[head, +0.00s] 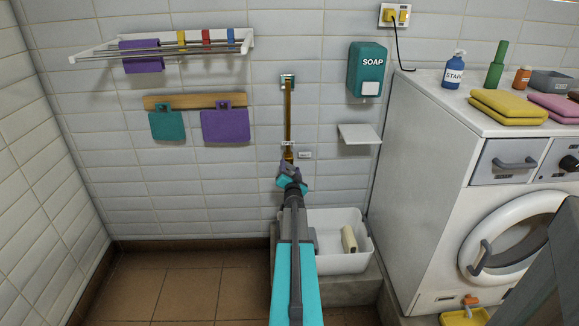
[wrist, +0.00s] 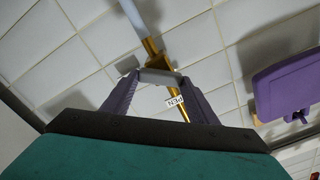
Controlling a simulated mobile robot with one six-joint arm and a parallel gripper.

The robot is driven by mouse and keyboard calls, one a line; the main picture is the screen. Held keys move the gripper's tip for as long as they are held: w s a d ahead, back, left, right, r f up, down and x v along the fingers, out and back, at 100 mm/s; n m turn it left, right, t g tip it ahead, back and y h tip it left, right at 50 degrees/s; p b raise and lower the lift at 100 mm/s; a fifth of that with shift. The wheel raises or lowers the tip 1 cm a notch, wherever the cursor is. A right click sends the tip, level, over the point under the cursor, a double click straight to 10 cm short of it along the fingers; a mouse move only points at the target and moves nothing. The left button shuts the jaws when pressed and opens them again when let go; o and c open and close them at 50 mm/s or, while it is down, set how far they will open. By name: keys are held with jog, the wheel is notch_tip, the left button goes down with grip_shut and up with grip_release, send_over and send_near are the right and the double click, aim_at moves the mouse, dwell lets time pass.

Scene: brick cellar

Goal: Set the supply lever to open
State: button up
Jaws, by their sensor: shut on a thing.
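A brass pipe (head: 288,108) runs down the tiled wall to a brass valve, which shows in the wrist view (wrist: 152,54). The supply lever (wrist: 160,77) is a pale grey bar at this valve. My gripper (head: 289,168) is at the pipe's lower end in the head view. In the wrist view its two purple-grey fingers (wrist: 155,82) are shut on the lever, one at each end of the bar. A small label (wrist: 175,100), of which "PEN" is legible, shows upside down between the fingers. In the head view my gripper mostly hides the lever, so its angle is unclear.
A white basin (head: 340,258) with a cream block stands below right. A small shelf (head: 359,134) and a teal soap dispenser (head: 367,70) are right of the pipe. A washing machine (head: 425,150) stands at right.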

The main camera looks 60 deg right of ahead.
jog(key=m, duration=0.2)
jog(key=m+p, duration=0.1)
jog(key=m, duration=0.1)
jog(key=m+p, duration=0.1)
jog(key=shift+s+d+r+m, duration=0.15)
jog(key=shift+d+m, duration=0.1)
jog(key=shift+m, duration=0.15)
jog(key=m+p, duration=0.1)
jog(key=m, duration=0.4)
jog(key=shift+f+p, duration=0.2)
jog(key=shift+p, duration=0.2)
jog(key=o, duration=1)
jog(key=shift+f, duration=0.1)
jog(key=shift+o, duration=0.2)
jog(key=shift+a, duration=0.15)
jog(key=shift+a, duration=0.1)
jog(key=shift+s+a, duration=0.3)
jog(key=shift+a, duration=0.05)
jog(key=b+v, duration=0.1)
jog(key=v, duration=1.1)
jog(key=shift+s+a, duration=0.2)
jog(key=shift+a, duration=0.05)
